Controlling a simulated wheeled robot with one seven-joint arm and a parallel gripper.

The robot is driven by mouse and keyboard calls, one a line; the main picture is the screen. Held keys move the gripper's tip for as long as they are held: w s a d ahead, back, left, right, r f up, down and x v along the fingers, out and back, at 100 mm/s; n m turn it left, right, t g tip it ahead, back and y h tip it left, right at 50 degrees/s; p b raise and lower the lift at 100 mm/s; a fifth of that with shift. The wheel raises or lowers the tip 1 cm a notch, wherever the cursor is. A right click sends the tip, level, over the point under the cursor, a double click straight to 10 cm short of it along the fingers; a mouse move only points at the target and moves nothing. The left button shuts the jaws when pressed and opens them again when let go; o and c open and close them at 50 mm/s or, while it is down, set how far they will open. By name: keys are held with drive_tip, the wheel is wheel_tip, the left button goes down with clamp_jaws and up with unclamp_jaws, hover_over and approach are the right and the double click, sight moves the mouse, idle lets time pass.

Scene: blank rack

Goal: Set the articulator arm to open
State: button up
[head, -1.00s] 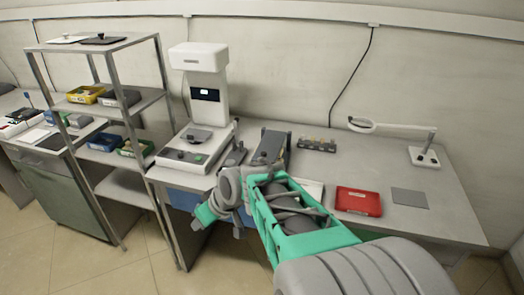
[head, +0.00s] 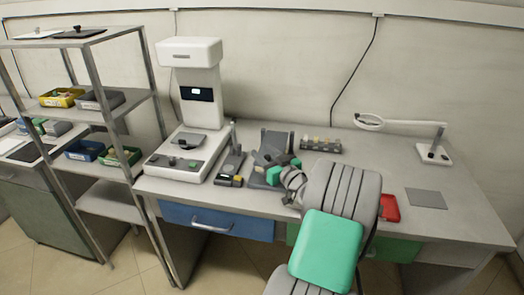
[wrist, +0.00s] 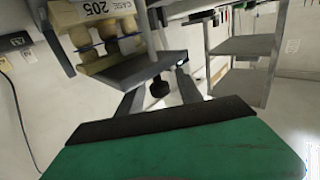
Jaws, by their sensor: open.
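The articulator (head: 266,140) looks like a dark grey upright frame on the bench, partly hidden behind my gripper (head: 279,170). In the wrist view, a grey plate (wrist: 145,70) with beige rounded pieces and a "CASE 205" label shows at the upper left; it appears to be part of the articulator. A small dark knob (wrist: 159,88) shows below the plate. My gripper is open, and its grey fingers (wrist: 160,90) lie on either side of the knob in the picture. I cannot tell whether they touch it.
A white scanner-like device (head: 190,110) stands left of my gripper, with a small grey device (head: 232,168) between. A row of small pieces (head: 320,145) sits behind. A red case (head: 389,208), grey mat (head: 426,198) and magnifier lamp (head: 434,150) are right. A metal shelf (head: 150,80) stands left.

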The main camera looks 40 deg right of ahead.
drive_tip(key=shift+w, duration=0.6)
clamp_jaws()
idle(1.0)
